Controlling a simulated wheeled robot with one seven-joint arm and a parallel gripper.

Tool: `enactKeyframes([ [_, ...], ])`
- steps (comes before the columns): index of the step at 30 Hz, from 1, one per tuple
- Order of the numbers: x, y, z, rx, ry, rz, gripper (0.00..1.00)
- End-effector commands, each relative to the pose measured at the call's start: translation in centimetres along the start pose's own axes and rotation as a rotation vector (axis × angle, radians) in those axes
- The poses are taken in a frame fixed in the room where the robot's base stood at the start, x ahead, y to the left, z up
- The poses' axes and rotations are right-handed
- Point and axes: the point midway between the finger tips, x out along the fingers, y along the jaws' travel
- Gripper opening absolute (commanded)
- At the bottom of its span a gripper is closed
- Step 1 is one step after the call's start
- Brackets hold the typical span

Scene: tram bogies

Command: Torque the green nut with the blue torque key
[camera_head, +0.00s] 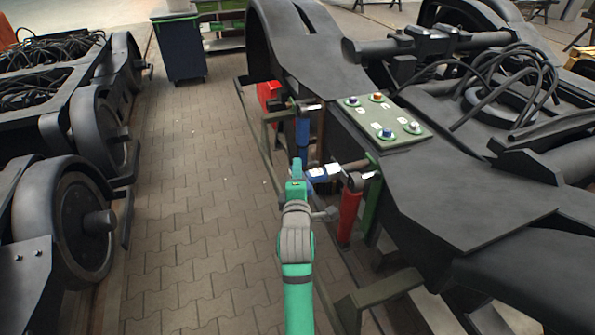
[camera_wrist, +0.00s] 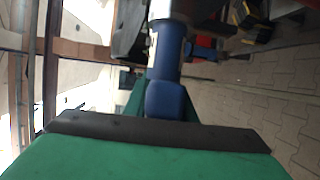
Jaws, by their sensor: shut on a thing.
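The blue torque key (camera_head: 302,138) hangs upright from a rack at the bogie's side, its head at the top by the holder. My gripper (camera_head: 298,165) is at the lower end of its blue handle and is shut on it. In the wrist view the blue handle (camera_wrist: 168,62) rises from behind the dark edge of my gripper. A green plate (camera_head: 372,118) on the bogie carries several small coloured nuts. They are too small to tell surely which one is green. The wrist view does not show the nuts.
A red torque key (camera_head: 350,213) hangs to the right of my gripper, close to my arm. A red box (camera_head: 268,92) is behind the rack. The paved aisle (camera_head: 190,200) at left is free. Another bogie with wheels (camera_head: 80,225) stands beyond it, and a dark bin (camera_head: 181,48) is at the back.

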Motion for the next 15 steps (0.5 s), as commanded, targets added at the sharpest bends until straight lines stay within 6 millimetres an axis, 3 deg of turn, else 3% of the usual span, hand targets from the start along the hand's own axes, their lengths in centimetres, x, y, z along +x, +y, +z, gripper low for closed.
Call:
enactKeyframes([
  [15, 0.01, -0.08, 0.00, -0.012, 0.000, -0.027, 0.00],
])
